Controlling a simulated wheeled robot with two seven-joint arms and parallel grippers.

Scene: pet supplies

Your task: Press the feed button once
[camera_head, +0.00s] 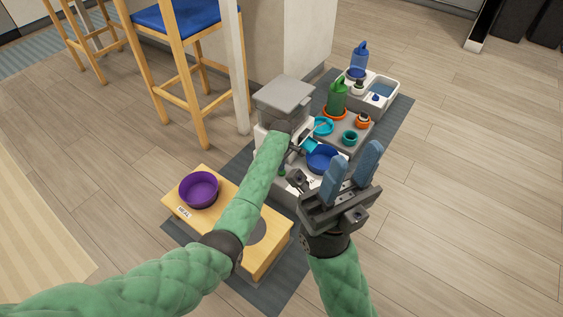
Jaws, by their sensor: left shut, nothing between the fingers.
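The feeder (284,95) is a white machine with a grey lid, standing on the dark mat beside the wall. A blue bowl (321,158) sits at its front. My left arm reaches across the feeder's front, and my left gripper (293,150) is close against it, shut and empty. The arm and gripper cover much of the front panel. I cannot make out the feed button or tell whether the gripper touches it. My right gripper (354,160) is open and empty, its two blue fingers pointing up, nearer the camera than the feeder.
A wooden stand (180,212) holds a purple bowl (199,188) at left. Behind right, a grey tray (355,133) carries a green can (337,97) and small cups. A white basin unit (385,87) with a blue bottle (359,56) stands beyond. Floor at right is clear.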

